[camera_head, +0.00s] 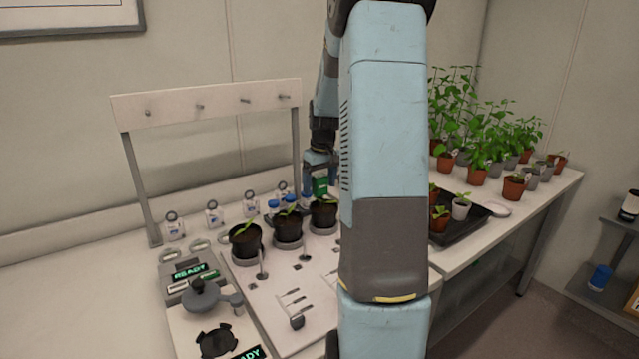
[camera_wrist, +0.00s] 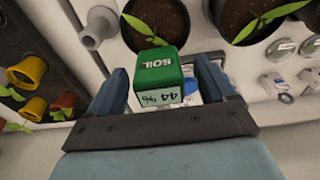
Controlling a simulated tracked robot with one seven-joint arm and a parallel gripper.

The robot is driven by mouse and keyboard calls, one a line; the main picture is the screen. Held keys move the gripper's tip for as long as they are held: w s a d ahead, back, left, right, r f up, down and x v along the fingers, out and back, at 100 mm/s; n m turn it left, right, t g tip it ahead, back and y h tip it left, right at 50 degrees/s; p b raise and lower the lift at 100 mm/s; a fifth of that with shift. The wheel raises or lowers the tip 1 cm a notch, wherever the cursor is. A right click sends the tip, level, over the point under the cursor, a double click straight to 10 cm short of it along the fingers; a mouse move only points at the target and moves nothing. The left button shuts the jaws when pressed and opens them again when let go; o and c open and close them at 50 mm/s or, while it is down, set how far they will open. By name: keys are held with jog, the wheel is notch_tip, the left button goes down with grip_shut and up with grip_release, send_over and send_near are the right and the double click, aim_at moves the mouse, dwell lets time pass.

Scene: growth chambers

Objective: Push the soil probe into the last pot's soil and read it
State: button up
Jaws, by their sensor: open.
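The green soil probe (camera_head: 320,187) stands at the rightmost of the black pots (camera_head: 323,219) on the white board. In the wrist view the probe's green head (camera_wrist: 158,70) is marked SOIL, and its small display shows 44 %, upside down. My gripper (camera_head: 319,188) is open, with its fingers (camera_wrist: 165,88) on either side of the head and visible gaps. The head overlaps the near rim of a soil-filled pot (camera_wrist: 135,38) in the wrist view. The probe's rod is hidden, so I cannot tell its depth in the soil.
Two more black pots (camera_head: 246,240) (camera_head: 288,232) with seedlings stand to the left. A device with a READY display (camera_head: 190,271) is at the front left. A rack with pegs (camera_head: 205,103) stands behind. A black tray (camera_head: 455,238) of small pots is to the right.

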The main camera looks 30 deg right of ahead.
notch_tip(320, 180, up, 14)
jog(key=s, duration=0.1)
jog(key=shift+s+f, duration=0.2)
jog(key=shift+s, duration=0.1)
jog(key=s+a+r+t, duration=0.1)
jog(key=s+a+r, duration=0.1)
jog(key=s+a, duration=0.45)
jog(key=s+a+r+t, duration=0.1)
jog(key=s+a+r, duration=0.25)
jog(key=a, duration=0.55)
jog(key=s+a+f+t, duration=0.1)
jog(key=s+a+f, duration=0.1)
jog(key=s+a, duration=0.3)
jog(key=s+a+f+t, duration=0.1)
jog(key=s+a, duration=0.3)
jog(key=s, duration=0.7)
jog(key=shift+s+a+f, duration=0.3)
jog(key=shift+a+f, duration=0.05)
jog(key=shift+f, duration=0.25)
jog(key=shift+o, duration=0.2)
